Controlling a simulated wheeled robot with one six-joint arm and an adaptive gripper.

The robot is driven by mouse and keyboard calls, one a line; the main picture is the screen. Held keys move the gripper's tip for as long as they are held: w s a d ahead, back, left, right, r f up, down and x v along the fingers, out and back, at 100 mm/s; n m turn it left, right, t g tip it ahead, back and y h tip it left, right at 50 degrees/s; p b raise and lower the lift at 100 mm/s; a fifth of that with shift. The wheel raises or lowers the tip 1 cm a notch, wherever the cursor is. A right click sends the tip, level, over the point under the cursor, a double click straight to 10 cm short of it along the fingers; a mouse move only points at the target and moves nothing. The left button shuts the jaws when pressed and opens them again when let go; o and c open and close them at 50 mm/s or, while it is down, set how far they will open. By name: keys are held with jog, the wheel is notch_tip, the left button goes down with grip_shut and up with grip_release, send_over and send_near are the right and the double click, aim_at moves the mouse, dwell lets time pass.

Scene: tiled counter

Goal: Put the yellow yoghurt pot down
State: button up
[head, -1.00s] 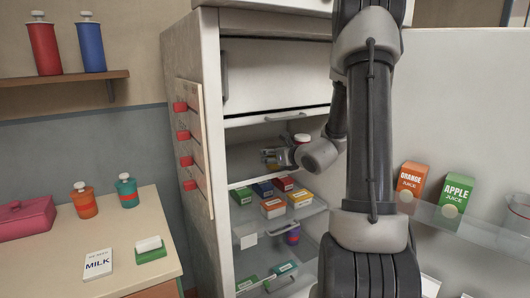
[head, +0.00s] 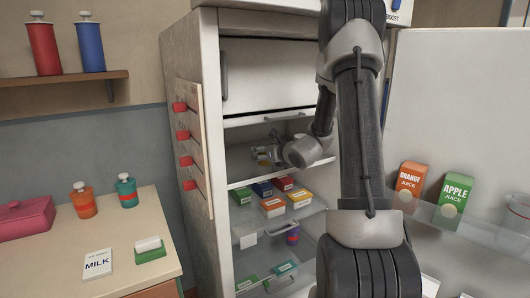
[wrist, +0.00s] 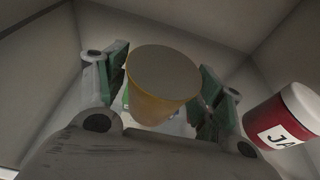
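The yellow yoghurt pot (wrist: 160,90) is between the two fingers of my gripper (wrist: 163,98) in the wrist view, with its grey lid towards the camera. The finger pads lie against its left and right sides, so my gripper looks shut on it. In the head view my gripper (head: 268,154) is inside the open fridge, low over the upper shelf (head: 244,181). The pot is hard to make out there. Its base is hidden, so I cannot tell whether it touches the shelf.
A red and white jam jar (wrist: 285,117) stands right of my gripper; my arm mostly hides it in the head view. Fridge walls close in around the gripper. Several small cartons (head: 272,207) fill the shelf below. Orange juice (head: 411,182) and apple juice (head: 453,196) stand in the door.

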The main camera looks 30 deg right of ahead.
dwell(0.3)
jog(key=shift+r, duration=0.25)
jog(key=v, duration=1.2)
jog(key=s+a+r+n+g+y, duration=0.2)
jog(key=s+a+n+g+y, duration=0.2)
jog(key=s+a+n, duration=0.5)
jog(key=s+a+r+n+g+y, duration=0.1)
jog(key=s+a+n+g+y, duration=0.2)
jog(key=s+a+n, duration=0.55)
jog(key=s+a+n+g+h, duration=0.1)
jog(key=s+n+g+h, duration=0.15)
jog(key=s+n, duration=0.6)
jog(key=s+d+r+n+h, duration=0.1)
jog(key=d+n, duration=0.2)
jog(key=s+d+r+n+h, duration=0.1)
jog(key=d+n+h, duration=0.1)
jog(key=d+n, duration=0.1)
jog(key=s+d+r+n+h, duration=0.1)
jog(key=d+r+n+h, duration=0.1)
jog(key=d+n, duration=0.1)
jog(key=shift+n+g, duration=0.3)
jog(key=shift+g, duration=0.05)
